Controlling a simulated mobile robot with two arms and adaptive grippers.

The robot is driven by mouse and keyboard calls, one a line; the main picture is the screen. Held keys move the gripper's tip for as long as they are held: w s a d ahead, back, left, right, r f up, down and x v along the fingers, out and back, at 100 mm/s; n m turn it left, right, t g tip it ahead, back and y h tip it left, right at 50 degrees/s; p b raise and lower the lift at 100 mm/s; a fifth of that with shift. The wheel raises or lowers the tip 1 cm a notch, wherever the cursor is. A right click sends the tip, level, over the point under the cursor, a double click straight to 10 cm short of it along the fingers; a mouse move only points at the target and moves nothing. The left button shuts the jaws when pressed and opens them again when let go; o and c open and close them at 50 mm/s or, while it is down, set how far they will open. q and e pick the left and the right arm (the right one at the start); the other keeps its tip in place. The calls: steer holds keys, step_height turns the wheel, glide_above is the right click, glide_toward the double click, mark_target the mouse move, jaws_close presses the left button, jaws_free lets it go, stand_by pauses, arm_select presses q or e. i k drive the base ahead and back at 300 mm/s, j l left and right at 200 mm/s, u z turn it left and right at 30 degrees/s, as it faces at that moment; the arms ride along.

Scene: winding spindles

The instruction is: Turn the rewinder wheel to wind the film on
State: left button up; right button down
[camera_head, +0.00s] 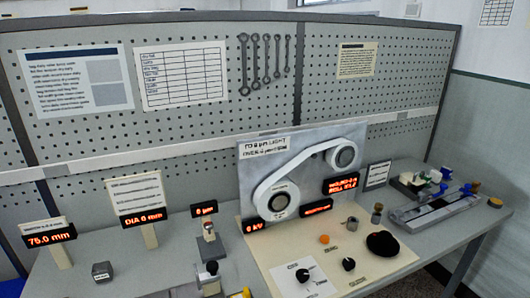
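A grey upright panel (255,165) stands on the workbench. It carries a larger round wheel (280,202) at lower left and a smaller one (343,157) at upper right. A white film band (300,160) runs around both. A label at the panel's top is too small to read fully. A large black knob (382,244) sits on the cream base plate (375,270) in front. I cannot tell which round part is the rewinder wheel. Neither of my grippers is in view.
Lit displays stand along the bench, among them one reading 75.0 mm (50,238). Small black knobs (303,275) and an orange button (324,239) are on the base plate. A grey fixture (435,208) is at right. The bench's front left is mostly clear.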

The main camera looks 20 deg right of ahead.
mark_target(383, 243)
steer(key=z, duration=1.45)
